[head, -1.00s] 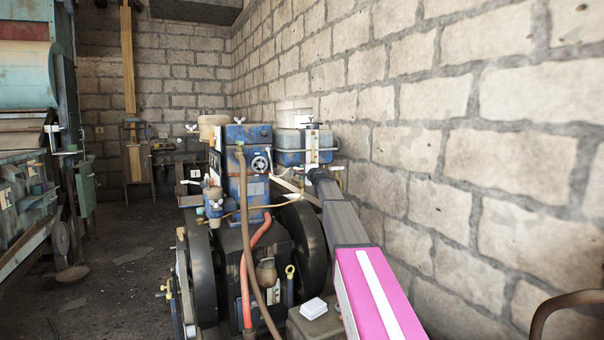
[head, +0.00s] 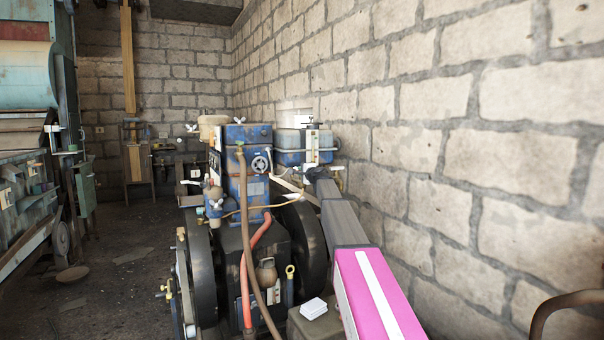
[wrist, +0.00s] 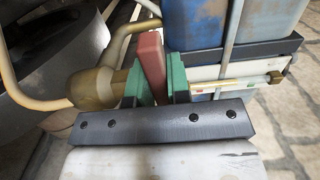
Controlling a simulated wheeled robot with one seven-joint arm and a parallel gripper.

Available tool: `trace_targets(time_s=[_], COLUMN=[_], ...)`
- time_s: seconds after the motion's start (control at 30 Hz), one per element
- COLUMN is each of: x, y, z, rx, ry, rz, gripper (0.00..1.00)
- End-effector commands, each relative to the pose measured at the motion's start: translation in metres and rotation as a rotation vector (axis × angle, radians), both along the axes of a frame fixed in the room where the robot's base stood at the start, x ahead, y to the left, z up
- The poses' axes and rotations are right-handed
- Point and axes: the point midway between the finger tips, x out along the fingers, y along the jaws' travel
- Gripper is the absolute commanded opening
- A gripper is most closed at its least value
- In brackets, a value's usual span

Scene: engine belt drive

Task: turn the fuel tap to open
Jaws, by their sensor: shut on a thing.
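The fuel tap shows in the wrist view as a brass body (wrist: 95,88) with a red lever (wrist: 150,50). My gripper (wrist: 153,82) has green finger pads, one on each side of the lever, and is shut on it. The lever's top end sticks out beyond the pads. A brass pipe (wrist: 25,100) curves away to the left from the tap body. In the head view my arm reaches to just below the blue fuel tank (head: 290,157); the tap and fingertips cannot be made out there.
In the wrist view the blue tank (wrist: 190,25) with its straps is close by my gripper's right side. A thin gauge tube (wrist: 235,85) lies to the right. A black flywheel (head: 301,235) stands left of my arm, and the block wall (head: 450,150) runs close on the right.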

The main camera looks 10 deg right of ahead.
Motion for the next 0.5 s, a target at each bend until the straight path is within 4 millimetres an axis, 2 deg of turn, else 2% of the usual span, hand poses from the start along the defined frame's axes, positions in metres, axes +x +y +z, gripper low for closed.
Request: trace_targets(time_s=[0.27, 0.5], x=[0.0020, 0.0034], y=[-0.0017, -0.0018], z=[0.0000, 0.0003], rx=[0.001, 0.000], ry=[0.000, -0.001], rz=[0.160, 0.381], gripper=[0.00, 0.00])
